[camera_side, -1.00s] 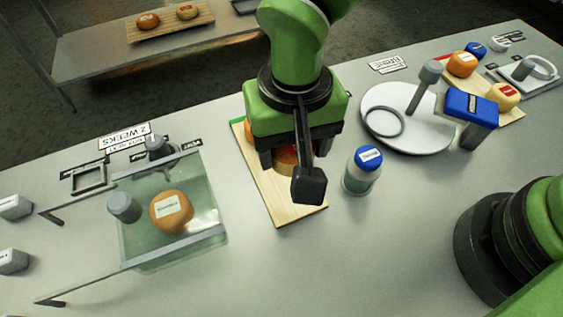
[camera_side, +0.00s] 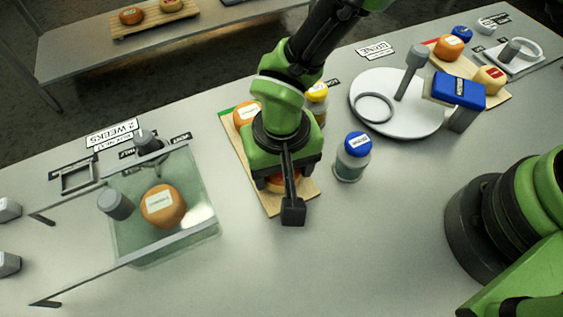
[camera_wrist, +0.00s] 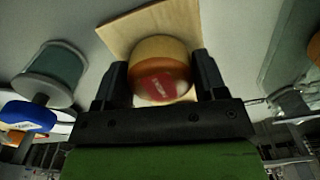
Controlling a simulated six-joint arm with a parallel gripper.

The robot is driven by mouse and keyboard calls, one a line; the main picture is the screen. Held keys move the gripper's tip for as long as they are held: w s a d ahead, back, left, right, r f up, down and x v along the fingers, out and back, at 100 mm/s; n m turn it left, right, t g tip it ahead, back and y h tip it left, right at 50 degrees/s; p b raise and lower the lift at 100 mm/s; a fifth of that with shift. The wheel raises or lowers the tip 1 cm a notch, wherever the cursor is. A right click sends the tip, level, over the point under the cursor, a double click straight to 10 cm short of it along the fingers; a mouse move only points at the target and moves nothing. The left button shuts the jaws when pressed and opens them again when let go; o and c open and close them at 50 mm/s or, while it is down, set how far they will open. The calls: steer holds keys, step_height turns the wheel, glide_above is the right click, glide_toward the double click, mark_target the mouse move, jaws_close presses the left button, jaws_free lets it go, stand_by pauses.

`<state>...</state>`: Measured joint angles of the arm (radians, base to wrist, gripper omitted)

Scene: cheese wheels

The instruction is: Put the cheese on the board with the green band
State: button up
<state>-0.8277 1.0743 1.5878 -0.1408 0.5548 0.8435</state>
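The wooden board with the green band (camera_side: 229,110) lies mid-table in the side view; its band is at the far left end. An orange cheese (camera_side: 246,114) with a pale label sits near that end. My gripper (camera_side: 285,180) points down over the board's near end. Between its fingers is an orange cheese with a red label (camera_wrist: 162,78). In the wrist view it fills the gap of my gripper (camera_wrist: 162,80), which looks shut on it. The bare board (camera_wrist: 120,32) shows beyond it. Whether this cheese touches the board is unclear.
A jar with a blue lid (camera_side: 353,160) stands close to the board's right; a yellow-topped thing (camera_side: 317,94) is behind. Left is a clear tank (camera_side: 135,240) with an orange cheese (camera_side: 163,206).

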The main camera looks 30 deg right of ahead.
steer(key=o, duration=0.3)
steer(key=shift+o, duration=0.2)
step_height(320, 180, up, 12)
steer(key=shift+r, duration=0.2)
